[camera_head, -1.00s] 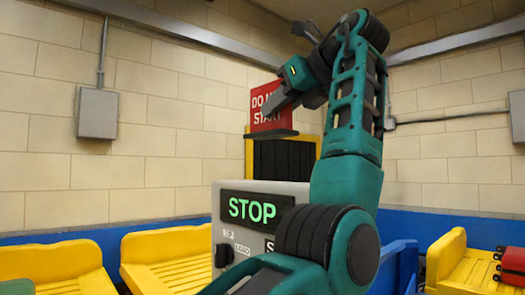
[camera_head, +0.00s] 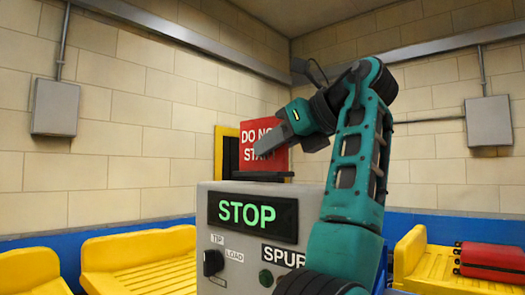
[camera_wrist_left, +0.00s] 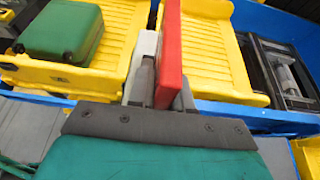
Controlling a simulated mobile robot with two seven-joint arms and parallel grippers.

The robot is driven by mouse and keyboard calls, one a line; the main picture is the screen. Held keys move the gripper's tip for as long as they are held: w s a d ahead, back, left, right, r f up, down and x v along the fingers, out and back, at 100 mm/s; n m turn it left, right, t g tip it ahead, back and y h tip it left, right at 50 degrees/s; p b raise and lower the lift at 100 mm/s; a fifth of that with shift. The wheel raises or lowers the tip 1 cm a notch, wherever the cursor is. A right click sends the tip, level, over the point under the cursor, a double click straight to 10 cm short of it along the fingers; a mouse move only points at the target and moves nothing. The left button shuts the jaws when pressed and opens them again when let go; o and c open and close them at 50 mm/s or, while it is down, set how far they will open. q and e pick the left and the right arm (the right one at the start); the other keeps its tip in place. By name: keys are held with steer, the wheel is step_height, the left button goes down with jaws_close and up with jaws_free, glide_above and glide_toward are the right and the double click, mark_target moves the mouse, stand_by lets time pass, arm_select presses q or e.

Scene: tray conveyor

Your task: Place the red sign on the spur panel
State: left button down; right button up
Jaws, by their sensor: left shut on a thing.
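The red sign (camera_head: 279,160), lettered "DO NOT START" and partly covered by my fingers, is upright with a dark flat base under it. My left gripper (camera_head: 268,146) is shut on the sign. In the left wrist view the sign (camera_wrist_left: 169,55) shows edge-on between the fingers (camera_wrist_left: 155,88). The grey spur panel (camera_head: 206,222) has a lit green STOP display, a dark knob marked TIP and LOAD, a SPUR label and a green button. The sign's base appears just above the panel's top edge; I cannot tell whether they touch. My right gripper is out of view.
Yellow trays (camera_head: 140,262) stand left of the panel, and another (camera_head: 440,268) at right holds a red suitcase (camera_head: 490,257). In the left wrist view a green case (camera_wrist_left: 62,30) lies in a yellow tray. A blue barrier (camera_head: 440,228) runs along the brick wall.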

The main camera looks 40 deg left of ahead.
arm_select(q)
steer(key=shift+f, duration=0.45)
steer(key=shift+d, duration=0.15)
steer(key=shift+f, duration=0.2)
steer(key=c, duration=1)
jaws_free()
steer(key=shift+c, duration=0.2)
